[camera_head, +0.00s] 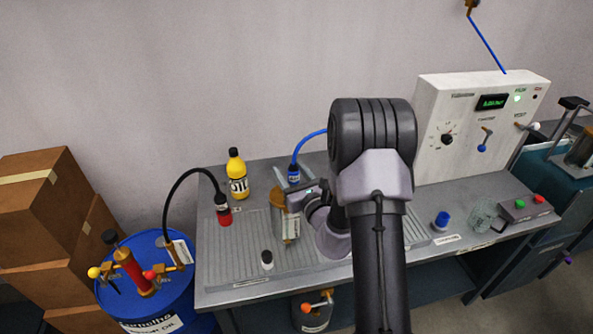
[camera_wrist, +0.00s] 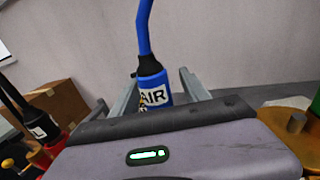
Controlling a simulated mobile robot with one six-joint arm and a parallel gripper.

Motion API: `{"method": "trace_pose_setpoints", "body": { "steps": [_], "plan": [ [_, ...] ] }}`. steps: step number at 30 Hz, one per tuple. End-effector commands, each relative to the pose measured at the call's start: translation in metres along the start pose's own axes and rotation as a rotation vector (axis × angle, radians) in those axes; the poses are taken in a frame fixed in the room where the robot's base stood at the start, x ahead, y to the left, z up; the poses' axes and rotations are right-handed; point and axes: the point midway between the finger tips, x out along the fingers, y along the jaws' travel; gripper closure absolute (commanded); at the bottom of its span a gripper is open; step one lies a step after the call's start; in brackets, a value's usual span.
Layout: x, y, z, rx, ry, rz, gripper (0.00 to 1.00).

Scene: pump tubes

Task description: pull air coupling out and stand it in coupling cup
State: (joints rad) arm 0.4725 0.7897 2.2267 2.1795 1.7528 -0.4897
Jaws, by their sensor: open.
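The air coupling (camera_head: 294,174) is blue, with a blue hose rising from its top. In the wrist view the coupling (camera_wrist: 153,88), labelled AIR, stands between the two grey fingers of my gripper (camera_wrist: 160,88). The fingers are apart, one on each side. Contact cannot be told, and the coupling's lower end is hidden by my gripper body. In the head view my arm hides much of the area to its right. A small blue cup-like item (camera_head: 441,220) stands behind a white label on the right; it may be the coupling cup.
A white control box (camera_head: 467,135) stands at the back right.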

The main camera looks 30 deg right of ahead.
Motion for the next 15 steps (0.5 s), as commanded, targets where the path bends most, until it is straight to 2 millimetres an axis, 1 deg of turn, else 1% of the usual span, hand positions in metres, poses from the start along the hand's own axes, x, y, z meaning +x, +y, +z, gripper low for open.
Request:
{"method": "trace_pose_setpoints", "body": {
  "steps": [3,11,15],
  "plan": [
    [0.0005,0.0031,0.0002,0.000,0.000,-0.002,0.46],
    [0.0006,0.0034,0.0002,0.000,0.000,-0.003,0.46],
    [0.0006,0.0034,0.0002,0.000,0.000,-0.002,0.74]
  ]
}}
